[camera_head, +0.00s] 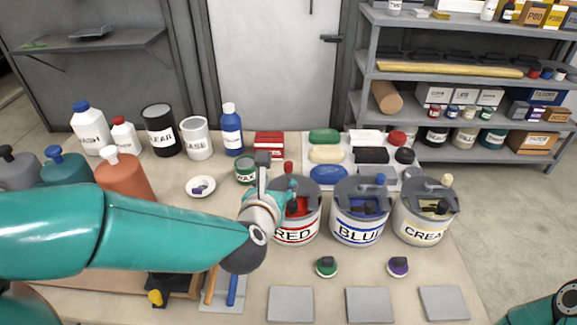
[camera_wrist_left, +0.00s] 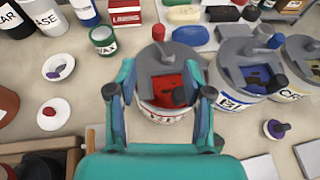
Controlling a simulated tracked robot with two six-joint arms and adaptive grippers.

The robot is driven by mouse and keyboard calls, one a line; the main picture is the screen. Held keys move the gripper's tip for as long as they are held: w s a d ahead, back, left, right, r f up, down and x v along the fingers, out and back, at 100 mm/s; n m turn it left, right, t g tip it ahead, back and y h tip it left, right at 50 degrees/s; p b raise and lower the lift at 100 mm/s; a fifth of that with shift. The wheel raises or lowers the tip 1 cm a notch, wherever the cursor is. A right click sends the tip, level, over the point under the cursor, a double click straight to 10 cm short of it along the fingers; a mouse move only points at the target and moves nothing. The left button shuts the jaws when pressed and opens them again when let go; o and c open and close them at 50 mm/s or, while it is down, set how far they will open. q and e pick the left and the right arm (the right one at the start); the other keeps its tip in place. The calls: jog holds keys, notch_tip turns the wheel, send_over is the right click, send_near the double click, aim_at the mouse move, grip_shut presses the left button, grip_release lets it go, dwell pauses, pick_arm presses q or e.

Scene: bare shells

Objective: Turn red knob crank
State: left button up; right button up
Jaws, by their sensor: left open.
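The RED can (camera_head: 297,236) stands on the table with a grey crank lid and an upright red knob (camera_head: 288,168). In the left wrist view the red knob (camera_wrist_left: 158,32) rises at the far side of the grey lid (camera_wrist_left: 168,57), and red paint shows through the lid's opening. My left gripper (camera_head: 277,186) is at the RED can's left side and partly hides it. In the wrist view its open fingers (camera_wrist_left: 160,104) straddle the near part of the can, with nothing held; the knob is beyond the fingertips. My right gripper is out of view.
The BLUE can (camera_head: 357,230) and CREAM can (camera_head: 421,226) stand close to the right with similar lids. A green WAX tin (camera_head: 245,171) is just behind on the left. Green (camera_head: 326,267) and purple (camera_head: 398,267) round pieces lie in front. Bottles and tins line the back left.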

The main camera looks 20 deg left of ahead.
aim_at(288, 166)
pick_arm(q)
jog(key=p+x, duration=0.2)
jog(key=x, duration=1.3)
jog(key=shift+s+a+f, duration=0.1)
jog(key=shift+a+f, duration=0.05)
grip_shut()
